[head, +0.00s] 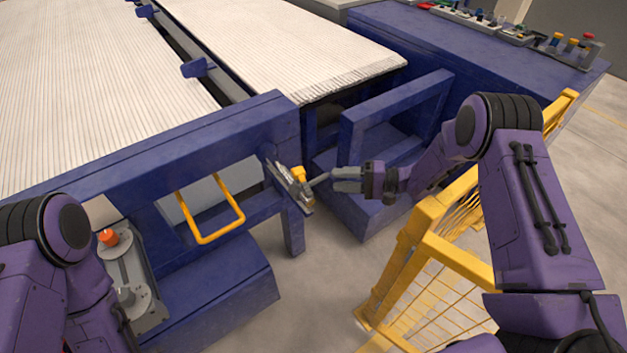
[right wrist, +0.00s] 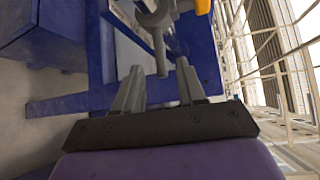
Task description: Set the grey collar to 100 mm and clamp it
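The grey collar (head: 296,190) sits on a slanted metal bar that sticks out from the blue frame's corner; a yellow part (head: 299,173) is beside it. Its scale marks are too small to read. A thin grey lever (head: 319,178) points from the collar towards my right gripper (head: 346,180). In the right wrist view, my right gripper (right wrist: 159,72) has its two fingers apart. The lever (right wrist: 160,52) hangs down from a round grey hub (right wrist: 157,12), its end between the fingertips with gaps on both sides.
A yellow guard fence (head: 430,260) stands below my right arm. A yellow loop handle (head: 212,238) is on the blue frame (head: 110,172) left of the collar. A grey control box (head: 140,290) with an orange knob is near my left arm. Open floor lies below the collar.

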